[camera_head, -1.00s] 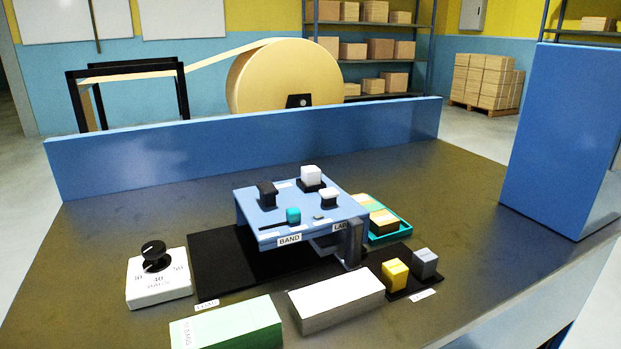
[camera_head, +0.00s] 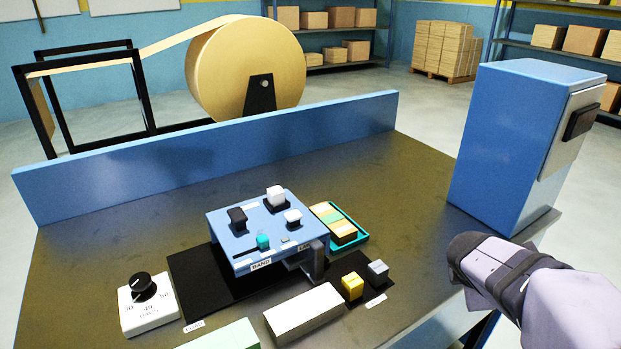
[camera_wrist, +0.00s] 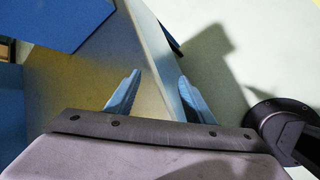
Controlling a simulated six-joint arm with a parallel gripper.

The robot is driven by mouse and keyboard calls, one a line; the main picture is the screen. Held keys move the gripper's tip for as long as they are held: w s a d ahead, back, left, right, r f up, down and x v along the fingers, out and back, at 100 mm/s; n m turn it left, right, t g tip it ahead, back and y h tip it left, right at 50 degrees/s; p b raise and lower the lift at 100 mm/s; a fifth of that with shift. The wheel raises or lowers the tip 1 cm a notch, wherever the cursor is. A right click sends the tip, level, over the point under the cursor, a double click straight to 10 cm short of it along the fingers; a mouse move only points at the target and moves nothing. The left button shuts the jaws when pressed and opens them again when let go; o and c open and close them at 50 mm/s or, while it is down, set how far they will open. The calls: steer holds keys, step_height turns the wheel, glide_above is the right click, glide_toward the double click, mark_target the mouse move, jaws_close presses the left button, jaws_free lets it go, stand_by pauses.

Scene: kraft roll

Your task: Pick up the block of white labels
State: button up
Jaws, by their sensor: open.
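A long white block (camera_head: 304,318) lies at the front of the dark table. Two smaller white pieces, a cube (camera_head: 275,195) and a low cap (camera_head: 292,216), stand on dark bases on the blue stand (camera_head: 235,222). I cannot tell for certain which is the block of white labels. My arm shows at the right edge of the head view, well right of all of them. In the wrist view my gripper (camera_wrist: 156,98) is open and empty, its two fingers apart over the table's edge. No white block shows there.
A green block (camera_head: 225,336), a white dial box (camera_head: 148,304), yellow (camera_head: 352,287) and grey (camera_head: 377,272) blocks and a teal tray (camera_head: 361,239) surround the stand. A tall blue cabinet (camera_head: 505,140) stands right. A blue wall (camera_head: 210,150) edges the back.

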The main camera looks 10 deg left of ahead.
steer(key=w+r+n+t+p, duration=0.1)
steer(key=w+r+n+p, duration=0.1)
steer(key=w+r+n, duration=0.3)
steer(key=w+a+r+m+t+y+p, duration=0.1)
steer(key=w+a+m+t+y+p, duration=0.2)
steer(key=a, duration=0.7)
steer(key=m+y+p, duration=0.6)
steer(key=m+y, duration=0.4)
glide_toward(276, 198)
steer(key=shift+g, duration=0.3)
steer(key=w+d, duration=0.1)
steer(key=w, duration=0.3)
steer(key=w+d, duration=0.1)
steer(key=w, duration=0.1)
steer(key=shift+w+d, duration=0.35)
steer(key=shift+w, duration=0.05)
steer(key=shift+m+y, duration=0.5)
steer(key=shift+m, duration=0.3)
steer(key=s+a, duration=0.1)
steer(key=s+a+r, duration=0.1)
steer(key=s, duration=0.1)
steer(key=shift+s+a, duration=0.15)
steer(key=shift+s, duration=0.15)
steer(key=shift+s+a+r, duration=0.1)
steer(key=shift+s, duration=0.3)
steer(key=shift+p+x, duration=0.45)
steer(key=shift+x, duration=0.7)
steer(key=shift+a, duration=0.1)
